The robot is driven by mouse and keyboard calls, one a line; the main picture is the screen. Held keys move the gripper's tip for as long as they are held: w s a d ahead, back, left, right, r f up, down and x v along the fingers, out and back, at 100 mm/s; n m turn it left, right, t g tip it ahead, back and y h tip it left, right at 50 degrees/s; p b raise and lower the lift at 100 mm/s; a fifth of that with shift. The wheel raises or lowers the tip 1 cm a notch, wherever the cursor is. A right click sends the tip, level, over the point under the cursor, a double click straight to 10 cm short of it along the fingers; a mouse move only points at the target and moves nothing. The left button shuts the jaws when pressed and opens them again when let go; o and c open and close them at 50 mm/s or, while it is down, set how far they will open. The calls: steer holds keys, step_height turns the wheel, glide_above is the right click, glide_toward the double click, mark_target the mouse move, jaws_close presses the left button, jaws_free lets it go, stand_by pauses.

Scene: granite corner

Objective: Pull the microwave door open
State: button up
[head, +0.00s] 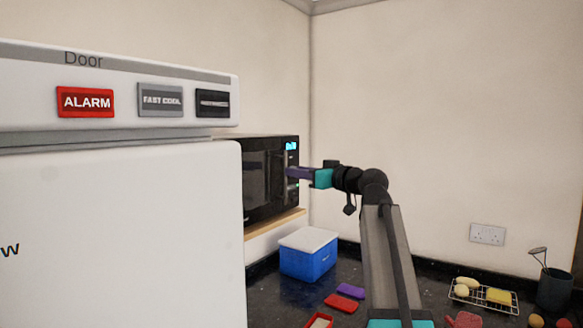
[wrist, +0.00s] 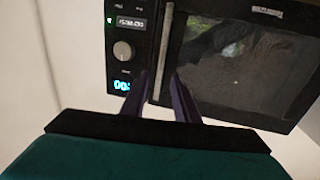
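The black microwave (head: 271,150) stands on a wooden shelf beyond the white fridge, which hides its left part in the head view. Its door (head: 256,180) looks shut, and it also shows in the wrist view (wrist: 235,60). The door's silver bar handle (wrist: 164,45) runs lengthwise up the wrist view, beside the control panel. My gripper (head: 290,173) is at the handle side of the door. In the wrist view its two purple fingers (wrist: 160,88) are spread apart, with the handle lying between them. I cannot tell whether either finger touches the handle.
The white fridge (head: 120,225) fills the left foreground. Below the microwave, a blue box with a white lid (head: 308,255) sits on the dark worktop. A purple block (head: 350,290), red items (head: 341,303) and a wire rack (head: 484,295) lie farther right.

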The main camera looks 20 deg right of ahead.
steer(key=shift+p+x, duration=0.6)
steer(key=shift+x, duration=1.6)
steer(key=shift+c, duration=0.5)
jaws_close()
steer(key=shift+d, duration=0.1)
